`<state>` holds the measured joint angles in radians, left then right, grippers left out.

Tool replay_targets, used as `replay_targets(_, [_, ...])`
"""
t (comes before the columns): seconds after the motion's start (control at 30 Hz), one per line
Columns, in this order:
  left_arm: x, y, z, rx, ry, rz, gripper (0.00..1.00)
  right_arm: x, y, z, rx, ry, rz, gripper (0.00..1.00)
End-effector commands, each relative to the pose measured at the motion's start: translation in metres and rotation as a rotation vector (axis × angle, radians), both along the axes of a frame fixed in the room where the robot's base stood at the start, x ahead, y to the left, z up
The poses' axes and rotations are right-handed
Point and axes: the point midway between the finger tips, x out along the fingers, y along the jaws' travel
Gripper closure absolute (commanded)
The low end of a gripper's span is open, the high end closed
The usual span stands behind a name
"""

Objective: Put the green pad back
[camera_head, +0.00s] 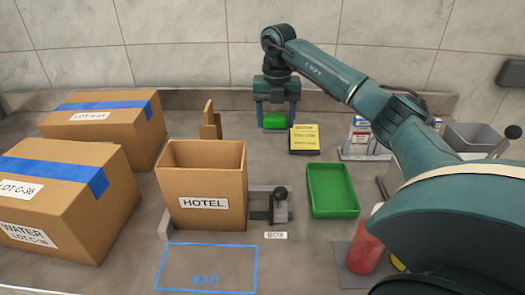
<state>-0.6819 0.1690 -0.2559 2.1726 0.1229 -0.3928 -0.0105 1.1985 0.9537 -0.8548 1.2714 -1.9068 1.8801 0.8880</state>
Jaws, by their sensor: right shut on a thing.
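The green pad (275,120) is at the back of the counter, between the fingers of my right gripper (276,118). The gripper points down and is shut on the pad. The pad is low, near the counter top; I cannot tell whether it touches it. A stack of yellow notes (304,138) on a dark base lies just to the right of the pad. My left gripper is not in view.
An open box marked HOTEL (205,190) stands left of centre, with a clamp (280,203) beside it. Closed cartons (70,190) fill the left. A green tray (333,190) and a red bottle (362,250) stand at right. A blue outlined area (207,267) is clear in front.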

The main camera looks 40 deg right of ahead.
Motion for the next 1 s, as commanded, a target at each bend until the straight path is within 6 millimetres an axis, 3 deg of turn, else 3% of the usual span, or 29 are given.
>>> replay_targets(0.3, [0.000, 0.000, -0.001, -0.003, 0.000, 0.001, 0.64, -0.001, 0.000, -0.051, -0.001, 0.003, 0.000, 0.60])
replay_targets(0.53, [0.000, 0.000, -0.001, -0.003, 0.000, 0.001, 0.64, -0.001, 0.000, -0.070, 0.000, 0.003, 0.000, 0.60])
replay_targets(0.7, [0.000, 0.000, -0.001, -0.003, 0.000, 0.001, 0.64, -0.001, 0.000, -0.094, -0.001, 0.003, 0.001, 0.60])
replay_targets(1.0, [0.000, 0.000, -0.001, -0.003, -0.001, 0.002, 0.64, -0.001, 0.000, -0.100, -0.001, 0.001, 0.001, 0.60])
